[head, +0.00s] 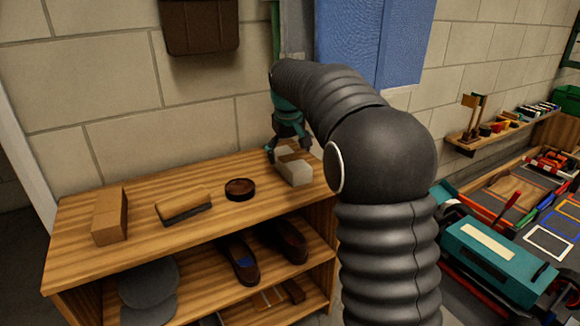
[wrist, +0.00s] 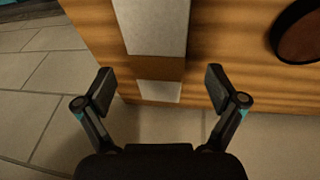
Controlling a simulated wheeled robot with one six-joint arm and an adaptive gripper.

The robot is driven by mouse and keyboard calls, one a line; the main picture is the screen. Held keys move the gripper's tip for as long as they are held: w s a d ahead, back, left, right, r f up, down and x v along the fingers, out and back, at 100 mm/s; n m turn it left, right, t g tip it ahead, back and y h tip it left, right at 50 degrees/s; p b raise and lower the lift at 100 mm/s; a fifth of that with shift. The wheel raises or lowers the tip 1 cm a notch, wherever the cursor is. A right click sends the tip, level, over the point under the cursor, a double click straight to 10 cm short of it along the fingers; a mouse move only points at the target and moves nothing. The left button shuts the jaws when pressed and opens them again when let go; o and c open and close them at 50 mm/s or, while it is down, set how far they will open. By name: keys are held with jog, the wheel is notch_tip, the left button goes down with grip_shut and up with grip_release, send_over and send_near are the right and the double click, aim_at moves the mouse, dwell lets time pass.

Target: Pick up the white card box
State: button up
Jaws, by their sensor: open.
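The white card box (head: 296,173) lies at the right end of the wooden shelf top, with a brown part at its back. In the wrist view the box (wrist: 156,26) shows a pale face, a brown band and a smaller pale patch, running between the fingers' lines. My gripper (head: 288,150) is at the box's far end, just above the shelf top. In the wrist view my gripper (wrist: 160,84) is open, with one finger on each side of the box and gaps visible. The head view does not show clearly whether a finger touches it.
A round dark tin (head: 240,188) stands left of the box and shows in the wrist view (wrist: 302,38). Further left are a brush (head: 184,208) and a tan block (head: 110,216). Shoes (head: 239,258) sit on the shelf below. The wall stands close behind.

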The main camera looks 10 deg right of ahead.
aim_at(289, 158)
jog(key=x, duration=0.3)
jog(key=shift+w+f, duration=0.15)
jog(key=shift+w, duration=0.05)
jog(key=c, duration=1.2)
jog(key=shift+o, duration=0.2)
